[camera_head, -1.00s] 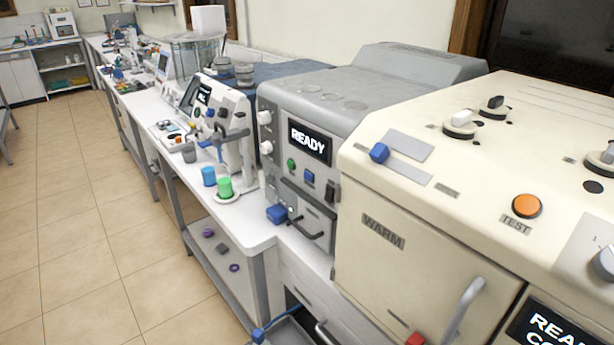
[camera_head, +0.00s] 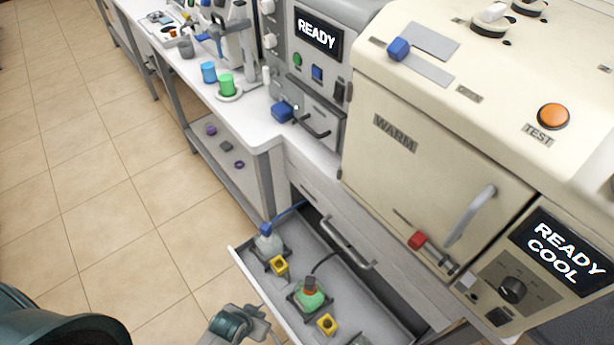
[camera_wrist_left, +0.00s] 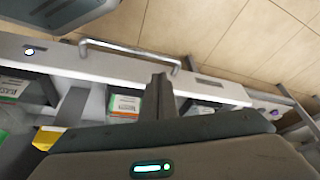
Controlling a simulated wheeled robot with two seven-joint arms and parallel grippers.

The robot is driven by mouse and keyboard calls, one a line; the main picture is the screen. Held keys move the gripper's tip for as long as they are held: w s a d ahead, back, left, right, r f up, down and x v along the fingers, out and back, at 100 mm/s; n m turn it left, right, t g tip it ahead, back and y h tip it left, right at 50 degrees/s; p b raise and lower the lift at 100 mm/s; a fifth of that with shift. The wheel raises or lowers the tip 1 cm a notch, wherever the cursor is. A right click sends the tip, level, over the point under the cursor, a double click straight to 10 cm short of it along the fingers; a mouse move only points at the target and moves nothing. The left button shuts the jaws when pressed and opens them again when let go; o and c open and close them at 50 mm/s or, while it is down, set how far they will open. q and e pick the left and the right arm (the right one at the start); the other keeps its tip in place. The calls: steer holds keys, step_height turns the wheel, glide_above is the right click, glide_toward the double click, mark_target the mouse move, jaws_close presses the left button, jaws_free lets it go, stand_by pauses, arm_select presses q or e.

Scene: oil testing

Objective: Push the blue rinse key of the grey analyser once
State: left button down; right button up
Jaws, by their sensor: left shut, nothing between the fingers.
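The grey analyser (camera_head: 351,55) stands at the back, with a lit READY display (camera_head: 317,34). Below the display are a green button (camera_head: 297,60) and a square blue key (camera_head: 317,73); any label on the key is too small to read. My left gripper (camera_head: 262,323) is at the bottom of the head view, by the open drawer's near side, well below and apart from the analyser. In the left wrist view its fingers (camera_wrist_left: 158,98) are closed together with nothing between them. The analyser does not show clearly in the wrist view. My right gripper is not in view.
An open drawer (camera_head: 240,262) with flasks and yellow blocks juts out below the bench. The cream machine (camera_head: 440,130) stands right of the analyser, bearing another blue knob (camera_head: 398,49). Blue and green cups (camera_head: 226,86) stand left of the analyser. The floor at left is clear.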

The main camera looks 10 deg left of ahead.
arm_select(q)
steer(key=w+d+r+t+h, duration=0.2)
steer(key=w+r+t, duration=0.4)
steer(key=w+r, duration=0.95)
steer(key=t+h+p, duration=0.1)
steer(key=t, duration=0.8)
glide_toward(316, 73)
steer(key=s+a+f, duration=0.1)
steer(key=a+f, duration=0.2)
steer(key=f, duration=1.1)
steer(key=a+r+t, duration=0.1)
steer(key=r+t, duration=0.1)
steer(key=r, duration=0.5)
steer(key=a+r+n+t, duration=0.1)
steer(key=a+r+t, duration=0.1)
steer(key=r, duration=0.5)
steer(key=shift+r+t+y, duration=0.15)
steer(key=shift+t+y, duration=0.25)
steer(key=shift+t, duration=0.3)
steer(key=w+d+b, duration=0.1)
steer(key=w+d, duration=0.4)
steer(key=w, duration=0.1)
steer(key=shift+w+d+b, duration=0.2)
steer(key=shift+w+b, duration=0.2)
